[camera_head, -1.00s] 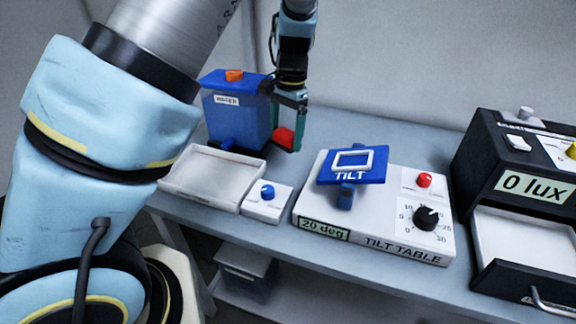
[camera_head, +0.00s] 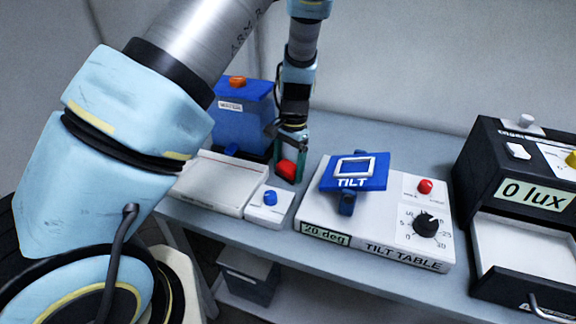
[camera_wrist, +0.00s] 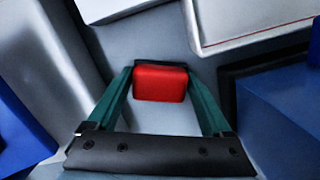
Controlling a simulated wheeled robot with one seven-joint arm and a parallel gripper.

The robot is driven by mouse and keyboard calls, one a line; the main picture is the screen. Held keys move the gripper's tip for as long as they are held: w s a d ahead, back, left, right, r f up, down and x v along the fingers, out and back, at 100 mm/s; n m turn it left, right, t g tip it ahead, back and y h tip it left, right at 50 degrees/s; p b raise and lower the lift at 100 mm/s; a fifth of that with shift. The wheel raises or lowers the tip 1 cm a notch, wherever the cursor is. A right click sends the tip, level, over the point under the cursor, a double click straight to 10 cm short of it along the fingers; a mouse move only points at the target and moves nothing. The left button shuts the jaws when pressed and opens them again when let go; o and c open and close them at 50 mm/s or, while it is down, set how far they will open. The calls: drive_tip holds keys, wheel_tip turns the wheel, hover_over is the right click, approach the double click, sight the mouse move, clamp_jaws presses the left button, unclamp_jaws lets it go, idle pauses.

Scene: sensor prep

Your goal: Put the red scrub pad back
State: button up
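The red scrub pad (camera_head: 286,168) is between the green fingers of my gripper (camera_head: 289,160) in the head view. In the wrist view the pad (camera_wrist: 160,84) fills the gap between the fingertips of my gripper (camera_wrist: 160,74), which are shut on its two sides. A dark strip shows along the pad's far edge. The pad is low over the grey table (camera_head: 400,135), behind the small white box with a blue knob (camera_head: 270,197) and left of the tilt table (camera_head: 312,215). I cannot tell whether it touches the table.
The blue water container (camera_head: 240,125) stands behind and left of my gripper. A shallow white tray (camera_head: 205,190) lies in front of it. The black lux box (camera_head: 480,165) is at the far right. The table behind the tilt table is clear.

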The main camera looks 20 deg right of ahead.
sight(292, 163)
drive_tip(key=shift+o, duration=1.2)
wheel_tip(292, 163, up, 12)
drive_tip(key=d+b, duration=0.1)
drive_tip(key=b, duration=0.1)
drive_tip(key=shift+w+d, duration=0.2)
drive_tip(key=shift+w, duration=0.1)
drive_tip(key=shift+r, duration=0.1)
